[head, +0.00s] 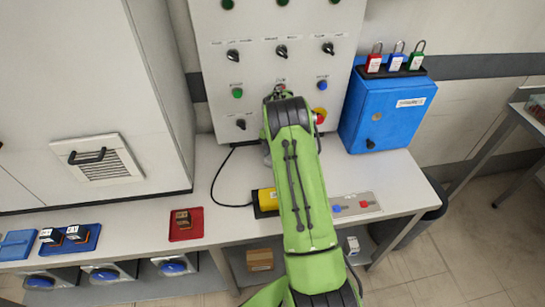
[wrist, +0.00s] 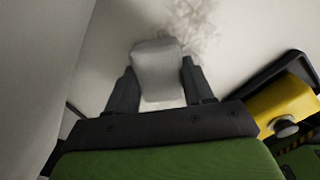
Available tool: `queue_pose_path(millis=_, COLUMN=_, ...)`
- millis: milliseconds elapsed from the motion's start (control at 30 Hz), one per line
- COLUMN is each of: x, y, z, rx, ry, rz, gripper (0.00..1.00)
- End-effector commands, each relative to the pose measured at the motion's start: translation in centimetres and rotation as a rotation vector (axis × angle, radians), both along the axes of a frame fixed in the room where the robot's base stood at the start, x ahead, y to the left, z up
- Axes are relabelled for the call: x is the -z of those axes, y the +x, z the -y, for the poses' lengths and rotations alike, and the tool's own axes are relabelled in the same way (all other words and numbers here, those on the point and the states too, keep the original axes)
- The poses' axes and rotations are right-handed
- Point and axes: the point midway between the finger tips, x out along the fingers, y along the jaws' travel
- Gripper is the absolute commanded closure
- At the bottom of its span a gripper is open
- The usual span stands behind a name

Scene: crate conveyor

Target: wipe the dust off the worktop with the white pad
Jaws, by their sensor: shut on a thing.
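My gripper (wrist: 158,68) is shut on the white pad (wrist: 157,78), which sits between its two dark fingers in the wrist view. A patch of grey dust (wrist: 196,22) lies on the pale worktop (wrist: 240,45) just beyond the pad, up and to the right. I cannot tell whether the pad touches the worktop. In the head view the worktop (head: 228,185) runs below the control panel, and my green arm hides the pad, the dust and most of the gripper.
A yellow box (wrist: 283,103) on a black base stands close at the right in the wrist view. In the head view are a black cable (head: 216,184), a red tray (head: 186,224), a blue lockout box (head: 388,112), a grey plate (head: 354,206) and the control panel (head: 262,60).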

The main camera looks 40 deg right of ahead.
Motion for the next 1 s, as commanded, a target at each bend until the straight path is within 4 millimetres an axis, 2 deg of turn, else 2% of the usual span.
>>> queue_pose_path(millis=200, x=-0.1, y=-1.0, z=2.2, rx=0.004, ry=-0.002, rz=0.000, gripper=0.72)
queue_pose_path(millis=367, x=-0.2, y=-1.3, z=2.7, rx=0.003, ry=-0.002, rz=0.000, gripper=0.72)
queue_pose_path(millis=1000, x=0.3, y=-3.6, z=7.4, rx=0.009, ry=-0.006, rz=-0.001, gripper=0.72)
